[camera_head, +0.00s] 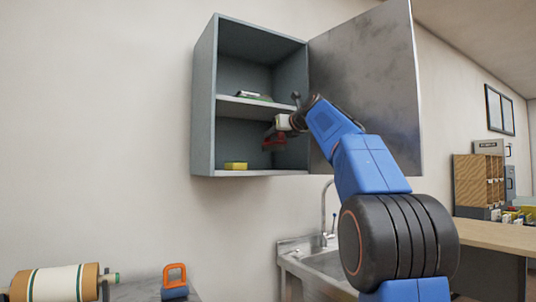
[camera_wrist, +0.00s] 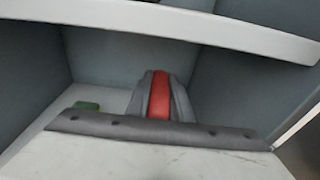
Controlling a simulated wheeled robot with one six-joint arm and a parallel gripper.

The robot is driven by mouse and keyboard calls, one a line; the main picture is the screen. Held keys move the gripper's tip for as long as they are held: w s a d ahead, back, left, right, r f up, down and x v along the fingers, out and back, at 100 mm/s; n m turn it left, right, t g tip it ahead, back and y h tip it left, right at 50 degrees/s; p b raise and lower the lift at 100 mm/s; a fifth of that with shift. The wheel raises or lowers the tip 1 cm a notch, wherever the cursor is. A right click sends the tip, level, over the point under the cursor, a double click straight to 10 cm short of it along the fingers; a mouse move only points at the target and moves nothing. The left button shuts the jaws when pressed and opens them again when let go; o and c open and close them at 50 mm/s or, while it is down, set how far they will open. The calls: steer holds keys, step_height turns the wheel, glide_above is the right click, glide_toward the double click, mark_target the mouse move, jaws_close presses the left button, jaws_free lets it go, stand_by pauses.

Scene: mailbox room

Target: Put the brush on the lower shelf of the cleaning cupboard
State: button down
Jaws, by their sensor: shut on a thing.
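The cleaning cupboard (camera_head: 204,110) hangs on the wall with its door (camera_head: 375,80) wide open to the right. A shelf board (camera_head: 258,106) divides it into an upper and a lower compartment. My gripper (camera_head: 275,132) is inside the lower compartment, below that board, and is shut on the red brush (camera_head: 274,144). The brush hangs above the cupboard floor near the right side; whether it touches the floor is hard to tell. In the wrist view a red band between grey parts (camera_wrist: 159,95) shows under the shelf board (camera_wrist: 180,25). The fingertips are not clearly visible.
A yellow sponge (camera_head: 236,166) lies at the left of the cupboard floor; its green side shows in the wrist view (camera_wrist: 86,106). Small items (camera_head: 254,96) lie on the upper board. A sink (camera_head: 325,262) with a tap (camera_head: 325,212) stands below.

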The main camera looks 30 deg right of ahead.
mark_target(269, 150)
steer(key=shift+w+a, duration=0.1)
steer(key=shift+w, duration=1.7)
steer(key=shift+w+f, duration=0.1)
steer(key=shift+w, duration=0.05)
steer(key=shift+f, duration=2.95)
steer(key=shift+w+f, duration=0.15)
steer(key=shift+f, duration=0.25)
steer(key=shift+f, duration=0.1)
steer(key=c, duration=1.6)
jaws_free()
steer(key=shift+o, duration=0.2)
